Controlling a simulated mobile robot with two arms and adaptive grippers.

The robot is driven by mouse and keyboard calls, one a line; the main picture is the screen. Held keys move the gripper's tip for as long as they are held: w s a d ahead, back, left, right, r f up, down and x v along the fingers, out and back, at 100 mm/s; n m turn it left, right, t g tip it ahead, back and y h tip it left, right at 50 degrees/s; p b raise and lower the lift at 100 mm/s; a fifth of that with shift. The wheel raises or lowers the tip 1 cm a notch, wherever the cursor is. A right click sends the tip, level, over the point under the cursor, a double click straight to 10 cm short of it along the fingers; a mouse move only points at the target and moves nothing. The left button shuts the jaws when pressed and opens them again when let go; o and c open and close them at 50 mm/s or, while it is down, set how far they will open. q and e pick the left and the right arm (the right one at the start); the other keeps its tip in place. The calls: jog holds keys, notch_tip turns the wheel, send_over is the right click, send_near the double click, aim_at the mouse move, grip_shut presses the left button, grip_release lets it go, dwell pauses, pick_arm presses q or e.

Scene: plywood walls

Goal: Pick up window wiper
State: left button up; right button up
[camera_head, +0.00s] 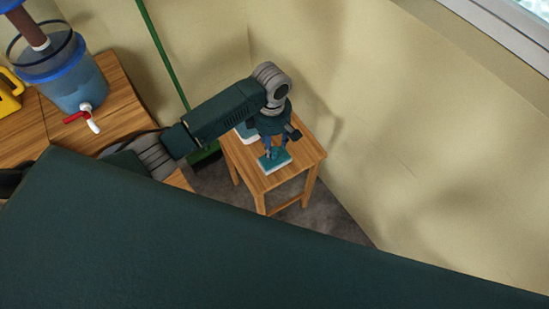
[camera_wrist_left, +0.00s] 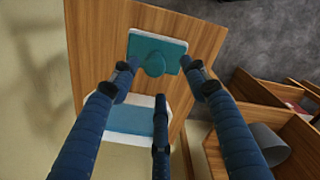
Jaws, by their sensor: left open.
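The window wiper looks to be a flat teal pad with a white edge and a round teal knob on top (camera_head: 280,164); it lies on the small wooden stool (camera_head: 308,153). In the left wrist view the wiper (camera_wrist_left: 155,60) is near the top, its knob between the fingertips. My left gripper (camera_head: 271,150) reaches down over it with its fingers spread open, holding nothing. I cannot tell whether the fingertips touch the pad. A second teal and white piece (camera_wrist_left: 130,120) lies beside it, partly hidden by the fingers. My right gripper is not in view.
A green broom (camera_head: 163,50) leans behind my left arm. A blue water container with a tap (camera_head: 75,85) stands on a wooden table (camera_head: 115,100) at the left. Plywood walls (camera_head: 390,110) close in behind the stool. Wooden boxes (camera_wrist_left: 285,125) show at right in the wrist view.

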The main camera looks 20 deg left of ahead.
aim_at(275, 149)
pick_arm(q)
jog(key=f, duration=0.4)
jog(key=shift+w+d+f, duration=0.25)
jog(key=shift+w+d, duration=0.05)
jog(key=shift+c, duration=0.3)
grip_shut()
jog(key=shift+r, duration=0.1)
notch_tip(275, 149, up, 20)
jog(key=p, duration=0.1)
